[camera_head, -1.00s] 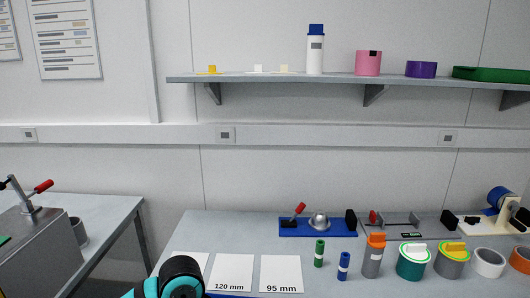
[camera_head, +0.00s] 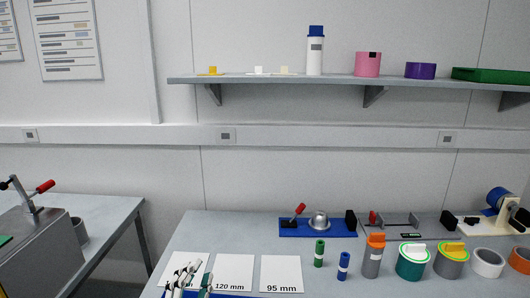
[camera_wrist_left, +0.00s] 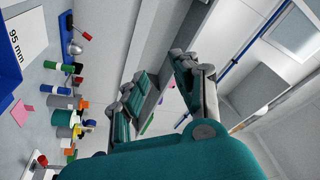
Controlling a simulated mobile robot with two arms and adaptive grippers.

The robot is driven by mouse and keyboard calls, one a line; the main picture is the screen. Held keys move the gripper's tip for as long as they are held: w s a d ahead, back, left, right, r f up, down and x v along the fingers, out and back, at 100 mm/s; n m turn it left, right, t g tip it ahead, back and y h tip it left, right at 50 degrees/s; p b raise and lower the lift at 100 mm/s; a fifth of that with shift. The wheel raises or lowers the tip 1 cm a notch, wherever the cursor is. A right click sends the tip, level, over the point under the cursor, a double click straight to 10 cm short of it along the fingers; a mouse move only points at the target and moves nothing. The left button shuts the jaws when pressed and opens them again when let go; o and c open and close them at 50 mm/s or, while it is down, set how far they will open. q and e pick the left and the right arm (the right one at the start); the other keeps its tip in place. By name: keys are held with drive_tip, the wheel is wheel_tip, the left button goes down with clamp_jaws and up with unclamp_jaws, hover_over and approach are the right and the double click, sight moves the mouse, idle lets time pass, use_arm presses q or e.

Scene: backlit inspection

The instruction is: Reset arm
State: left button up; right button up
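My left gripper (camera_head: 190,284) shows at the bottom edge of the head view, in front of the white cards at the left end of the bench, and most of it is cut off. In the left wrist view its teal-padded grey fingers (camera_wrist_left: 162,84) stand apart with nothing between them, so it is open and empty. The wrist view is tilted, with the bench off to the left. My right gripper is not in view.
The bench (camera_head: 235,228) carries a card marked 120 mm (camera_head: 234,270), a card marked 95 mm (camera_head: 281,272), a blue fixture (camera_head: 290,233), a green cylinder (camera_head: 319,255), a blue cylinder (camera_head: 343,268) and several jars. A shelf (camera_head: 330,79) runs above.

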use_arm(q)
drive_tip(key=s+a+f+n+g+y, duration=0.2)
drive_tip(key=s+a+f+n+g, duration=0.2)
drive_tip(key=f, duration=0.4)
drive_tip(key=s+a+f+n+g+y, duration=0.3)
drive_tip(key=f+n+g, duration=0.1)
drive_tip(key=f, duration=0.5)
drive_tip(key=s+f+n+g+h, duration=0.1)
drive_tip(key=s+f+g, duration=0.35)
drive_tip(key=s, duration=0.35)
drive_tip(key=s+f+n+g, duration=0.2)
drive_tip(key=s+f+g, duration=0.3)
drive_tip(key=s, duration=0.4)
wheel_tip(320, 180, down, 27)
drive_tip(key=s, duration=0.1)
drive_tip(key=s+a+f, duration=0.2)
drive_tip(key=s+f, duration=0.6)
drive_tip(key=s+a+f+g, duration=0.1)
drive_tip(key=s+f, duration=0.7)
drive_tip(key=shift+s+a+m, duration=0.2)
drive_tip(key=shift+a+m, duration=0.1)
drive_tip(key=shift+a, duration=0.05)
drive_tip(key=shift+g, duration=0.25)
